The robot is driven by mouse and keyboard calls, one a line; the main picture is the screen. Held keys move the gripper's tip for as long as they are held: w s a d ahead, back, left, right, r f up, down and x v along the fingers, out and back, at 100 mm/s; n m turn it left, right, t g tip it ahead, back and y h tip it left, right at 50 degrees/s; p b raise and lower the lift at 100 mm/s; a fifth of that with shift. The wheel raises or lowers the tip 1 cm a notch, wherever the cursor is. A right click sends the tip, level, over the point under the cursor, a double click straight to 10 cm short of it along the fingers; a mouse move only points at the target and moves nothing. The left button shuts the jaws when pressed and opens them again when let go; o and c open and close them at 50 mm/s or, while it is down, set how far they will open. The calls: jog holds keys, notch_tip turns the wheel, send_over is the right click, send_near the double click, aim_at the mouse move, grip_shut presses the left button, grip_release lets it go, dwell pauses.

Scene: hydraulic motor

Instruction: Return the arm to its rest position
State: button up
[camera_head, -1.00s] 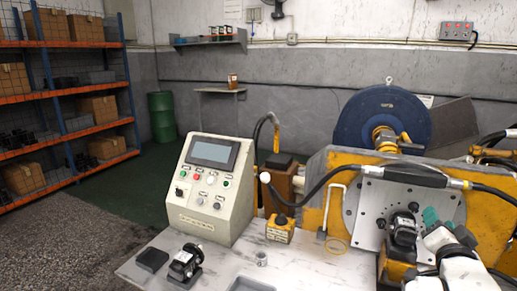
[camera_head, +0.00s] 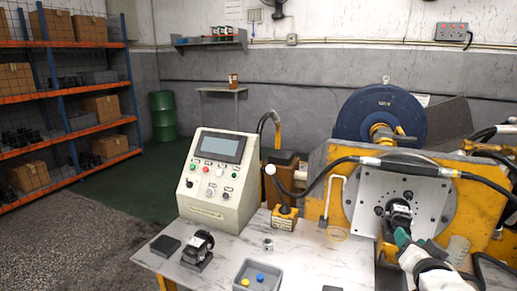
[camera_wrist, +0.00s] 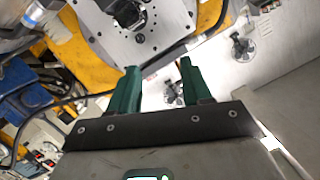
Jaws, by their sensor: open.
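My gripper (camera_head: 405,240) is in front of the metal plate at the right of the head view, with my white arm coming in from the lower right. In the wrist view its two green fingers (camera_wrist: 158,70) stand apart with nothing held between them. A black motor (camera_head: 400,213) sits at the plate (camera_head: 425,200), just above my gripper in the head view. In the wrist view the plate (camera_wrist: 170,22) and a dark part on it (camera_wrist: 124,12) lie beyond the fingertips. The exact gap between my fingers and the motor cannot be told.
A control box (camera_head: 215,180) stands on the bench (camera_head: 320,262). Another black motor (camera_head: 198,246), a black block (camera_head: 165,245), a grey tray (camera_head: 238,268) with blue and yellow pieces, and a yellow lever base (camera_head: 284,219) are there too. A black hose (camera_head: 335,170) arches over the bench.

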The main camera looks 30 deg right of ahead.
jog(key=a+f+n+g+y, duration=0.2)
jog(key=a+f+n+y, duration=0.45)
jog(key=a+f, duration=0.65)
jog(key=s+a+f+n+g+y, duration=0.25)
jog(key=s+a+f, duration=0.2)
jog(key=a, duration=0.35)
jog(key=s+a+f+n+g+y, duration=0.25)
jog(key=s+a+n, duration=0.2)
jog(key=a, duration=0.25)
jog(key=s+d+f+g+b, duration=0.1)
jog(key=s+f+g+b, duration=0.1)
jog(key=s+f+b, duration=0.55)
jog(key=s+d+f+g+b, duration=0.1)
jog(key=s+f+g+b, duration=0.2)
jog(key=f, duration=0.7)
notch_tip(320, 180, up, 15)
jog(key=t+p, duration=0.1)
jog(key=p, duration=1.3)
jog(key=shift+a+f+m+h, duration=0.15)
jog(key=shift+a+m+h, duration=0.05)
jog(key=shift+m+h, duration=0.25)
